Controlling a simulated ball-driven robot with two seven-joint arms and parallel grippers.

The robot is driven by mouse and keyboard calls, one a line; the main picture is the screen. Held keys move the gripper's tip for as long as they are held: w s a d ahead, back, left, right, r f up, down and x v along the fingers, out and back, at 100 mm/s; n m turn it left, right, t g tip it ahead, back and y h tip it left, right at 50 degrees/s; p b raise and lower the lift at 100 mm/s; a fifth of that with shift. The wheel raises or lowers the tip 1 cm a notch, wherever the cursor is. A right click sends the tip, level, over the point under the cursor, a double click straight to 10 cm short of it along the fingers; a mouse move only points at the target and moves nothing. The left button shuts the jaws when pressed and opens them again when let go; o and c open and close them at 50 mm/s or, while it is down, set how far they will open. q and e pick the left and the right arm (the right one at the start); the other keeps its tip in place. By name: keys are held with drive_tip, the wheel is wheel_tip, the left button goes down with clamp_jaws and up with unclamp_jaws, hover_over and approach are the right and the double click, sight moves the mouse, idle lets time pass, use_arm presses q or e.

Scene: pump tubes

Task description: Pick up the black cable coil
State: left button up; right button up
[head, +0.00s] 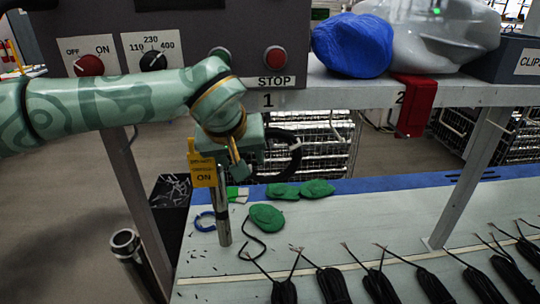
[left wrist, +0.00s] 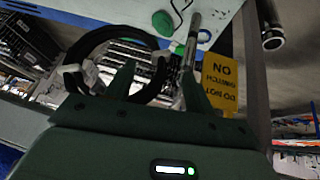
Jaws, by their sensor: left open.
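The black cable coil (head: 296,158) is a ring hanging below the shelf front, just right of my left gripper (head: 240,164) in the head view. The gripper hides the coil's left part. In the left wrist view the coil (left wrist: 82,48) is a large ring with white clips beside it. My left gripper (left wrist: 160,72) is open there. One finger overlaps the ring's opening and the other is right of its rim, so the rim passes between them in the picture. Whether they touch it cannot be told. My right gripper is not in view.
A yellow tag (head: 202,170) and a metal post (head: 222,216) are close by the left gripper. Green pouches (head: 267,217) and several black cable bundles (head: 332,285) lie on the table. The shelf (head: 340,92) and a red holder (head: 415,105) are above.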

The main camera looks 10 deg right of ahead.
use_arm(q)
drive_tip(key=x, duration=0.3)
drive_tip(key=shift+r, duration=0.1)
clamp_jaws()
drive_tip(key=shift+r, duration=0.15)
drive_tip(key=shift+r, duration=0.2)
wheel_tip(320, 180, up, 3)
drive_tip(key=shift+f, duration=0.1)
drive_tip(key=s+a+r+b, duration=0.2)
drive_tip(key=s+a+r, duration=0.4)
drive_tip(key=s+r, duration=0.3)
drive_tip(key=s, duration=0.3)
drive_tip(key=shift+s+r, duration=0.3)
